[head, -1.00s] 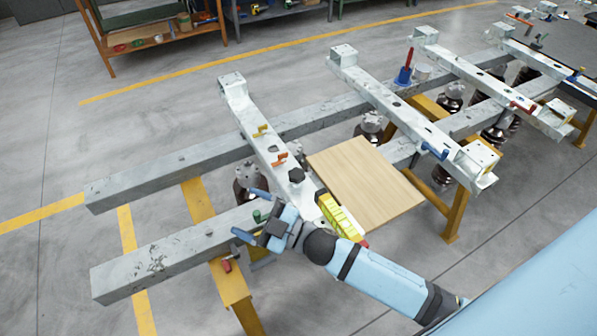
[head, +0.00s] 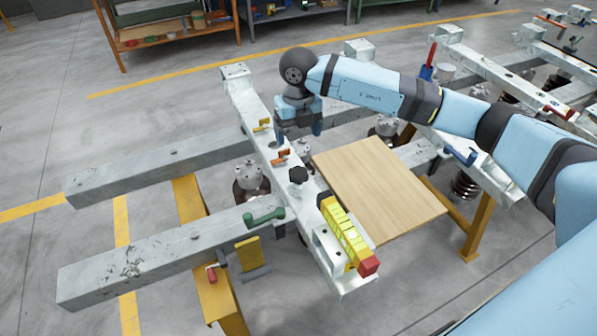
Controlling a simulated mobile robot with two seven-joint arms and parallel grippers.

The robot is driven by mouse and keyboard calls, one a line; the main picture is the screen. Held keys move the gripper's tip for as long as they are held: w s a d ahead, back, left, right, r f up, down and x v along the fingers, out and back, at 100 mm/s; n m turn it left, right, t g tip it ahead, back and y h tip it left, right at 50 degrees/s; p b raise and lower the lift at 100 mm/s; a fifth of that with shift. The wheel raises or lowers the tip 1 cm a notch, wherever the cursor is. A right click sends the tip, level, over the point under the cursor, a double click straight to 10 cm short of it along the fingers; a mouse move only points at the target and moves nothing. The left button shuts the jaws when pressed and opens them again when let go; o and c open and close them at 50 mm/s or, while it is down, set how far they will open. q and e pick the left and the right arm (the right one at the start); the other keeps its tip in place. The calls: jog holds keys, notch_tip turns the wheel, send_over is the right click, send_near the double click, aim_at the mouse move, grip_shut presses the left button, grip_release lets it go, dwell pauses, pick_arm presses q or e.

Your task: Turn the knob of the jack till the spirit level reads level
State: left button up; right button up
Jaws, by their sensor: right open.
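A black star-shaped knob (head: 298,174) stands on the near part of a pale metal crossbeam (head: 246,100); I take it for the jack's knob. The yellow spirit level (head: 343,229) with a red end lies along the crossbeam's near end. Its bubble is too small to read. My right gripper (head: 298,133) points down over the crossbeam, farther back than the knob and apart from it. It is open, with nothing visible between its fingers. My left gripper is out of view.
A wooden board (head: 378,190) lies right of the crossbeam. An orange clip (head: 281,157) and a yellow clip (head: 262,125) sit near my right gripper. A green handle (head: 263,217) is left of the knob. Long grey beams (head: 160,175) run underneath.

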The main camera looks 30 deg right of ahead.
aim_at(298, 172)
notch_tip(298, 172, down, 12)
jog(key=shift+d+f, duration=0.1)
jog(key=shift+f, duration=0.7)
jog(key=c, duration=0.9)
jog(key=shift+w+n, duration=0.1)
jog(key=shift+n, duration=0.2)
